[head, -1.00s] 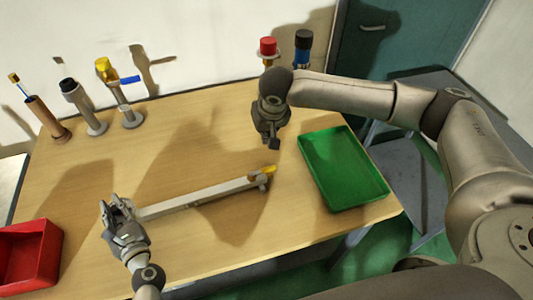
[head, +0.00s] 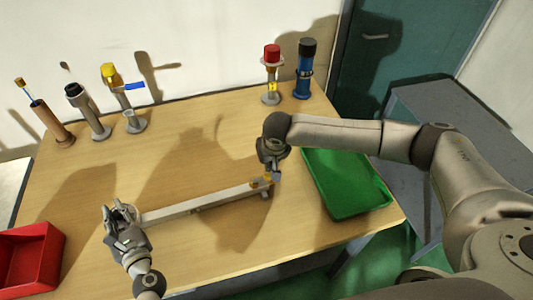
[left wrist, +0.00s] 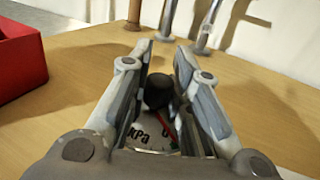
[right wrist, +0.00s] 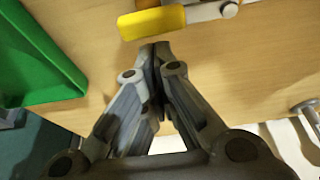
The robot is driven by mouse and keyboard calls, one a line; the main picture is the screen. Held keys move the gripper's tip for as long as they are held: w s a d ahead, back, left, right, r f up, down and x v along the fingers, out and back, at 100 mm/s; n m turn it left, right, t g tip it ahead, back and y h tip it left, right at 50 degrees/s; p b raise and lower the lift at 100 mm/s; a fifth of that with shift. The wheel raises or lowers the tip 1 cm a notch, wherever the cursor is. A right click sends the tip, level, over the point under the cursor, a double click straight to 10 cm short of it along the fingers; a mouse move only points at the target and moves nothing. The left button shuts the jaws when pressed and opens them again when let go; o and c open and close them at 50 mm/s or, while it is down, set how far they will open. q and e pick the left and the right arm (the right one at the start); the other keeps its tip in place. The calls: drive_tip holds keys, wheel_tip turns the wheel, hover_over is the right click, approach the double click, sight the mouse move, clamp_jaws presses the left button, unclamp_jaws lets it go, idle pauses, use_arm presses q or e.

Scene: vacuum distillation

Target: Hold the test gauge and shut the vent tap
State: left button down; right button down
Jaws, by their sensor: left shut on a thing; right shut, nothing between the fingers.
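A long pale metal bar (head: 205,199) spans the middle of the table. My left gripper (head: 120,214) is at its left end, shut on the test gauge. In the left wrist view, the gauge's white dial (left wrist: 148,135), marked kPa, shows between the fingers beneath a dark round part. At the bar's right end is the vent tap; its yellow lever (right wrist: 152,23) points out roughly along the bar in the right wrist view. My right gripper (right wrist: 158,48) is shut and empty, its tips right beside the lever. I cannot tell if they touch. In the head view it partly hides the tap.
A green tray (head: 385,192) lies right of my right gripper, and a red bin (head: 50,262) at the left edge. Red-capped (head: 271,55) and blue, black-capped (head: 304,75) fittings stand at the back right. Several upright fittings, one yellow-topped (head: 109,73), stand back left. The table centre behind the bar is clear.

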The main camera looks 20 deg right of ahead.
drive_tip(key=shift+s, duration=0.3)
drive_tip(key=shift+s+d+m+h, duration=0.15)
drive_tip(key=shift+s+m+h, duration=0.25)
drive_tip(key=shift+m, duration=0.5)
drive_tip(key=s+m, duration=0.1)
drive_tip(key=m, duration=0.1)
drive_tip(key=s+m+h, duration=0.1)
drive_tip(key=s+m, duration=0.1)
drive_tip(key=m, duration=0.1)
drive_tip(key=shift+g, duration=0.4)
drive_tip(key=s+m, duration=0.1)
drive_tip(key=m, duration=0.1)
drive_tip(key=s+a+m+g+h, duration=0.1)
drive_tip(key=m, duration=0.2)
drive_tip(key=s+a+m+g, duration=0.1)
drive_tip(key=s+m, duration=0.1)
drive_tip(key=m, duration=0.1)
drive_tip(key=shift+h, duration=0.4)
drive_tip(key=shift+w+a, duration=0.1)
drive_tip(key=shift+w, duration=0.05)
